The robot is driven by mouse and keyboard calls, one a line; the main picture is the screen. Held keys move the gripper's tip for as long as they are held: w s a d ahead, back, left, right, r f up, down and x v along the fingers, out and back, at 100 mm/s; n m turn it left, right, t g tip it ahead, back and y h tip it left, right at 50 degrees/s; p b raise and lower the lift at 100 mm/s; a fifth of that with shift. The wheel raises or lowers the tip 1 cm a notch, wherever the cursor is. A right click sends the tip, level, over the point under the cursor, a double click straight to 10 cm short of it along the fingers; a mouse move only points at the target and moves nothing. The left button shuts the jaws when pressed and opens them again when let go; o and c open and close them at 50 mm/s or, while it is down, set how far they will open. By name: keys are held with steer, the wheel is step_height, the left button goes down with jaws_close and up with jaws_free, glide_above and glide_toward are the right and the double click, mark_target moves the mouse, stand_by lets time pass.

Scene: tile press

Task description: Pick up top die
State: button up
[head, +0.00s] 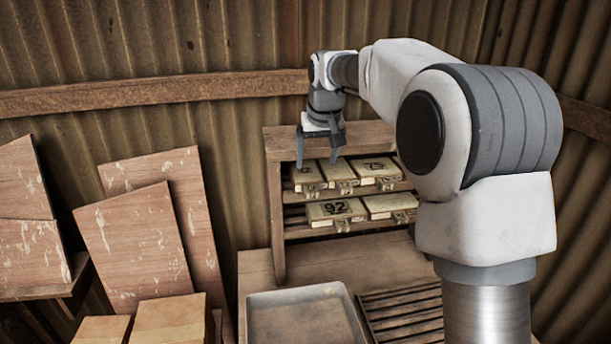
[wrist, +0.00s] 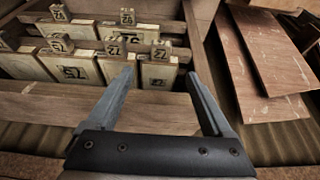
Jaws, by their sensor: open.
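Several pale, block-like dies with dark numbers lie on a wooden rack (head: 279,225). On its upper shelf are a left die (head: 308,174), a middle die (head: 339,171) and a right die (head: 375,168). The lower shelf holds a die marked 92 (head: 335,209) and another die (head: 388,204). My gripper (head: 318,160) is open and empty, pointing down at the left end of the upper shelf. In the wrist view my gripper (wrist: 160,72) has its fingers spread near a die (wrist: 157,74). I cannot tell whether they touch it. My arm hides the rack's right side.
A grey metal tray (head: 300,318) and a slatted rack (head: 402,315) sit on the bench below. Wooden boards (head: 135,245) lean at the left, and they also show in the wrist view (wrist: 262,62). A corrugated wall (head: 200,110) with a wooden rail stands behind.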

glide_above(311, 188)
steer(key=s, duration=0.3)
step_height(311, 188, down, 6)
steer(key=shift+w+p+x, duration=0.15)
steer(key=shift+p+x, duration=0.4)
steer(key=shift+x, duration=0.8)
steer(key=shift+w+p+x, duration=0.15)
steer(key=shift+p+x, duration=0.4)
steer(key=shift+x, duration=0.8)
steer(key=shift+d+r, duration=0.15)
steer(key=shift+d, duration=0.1)
jaws_close()
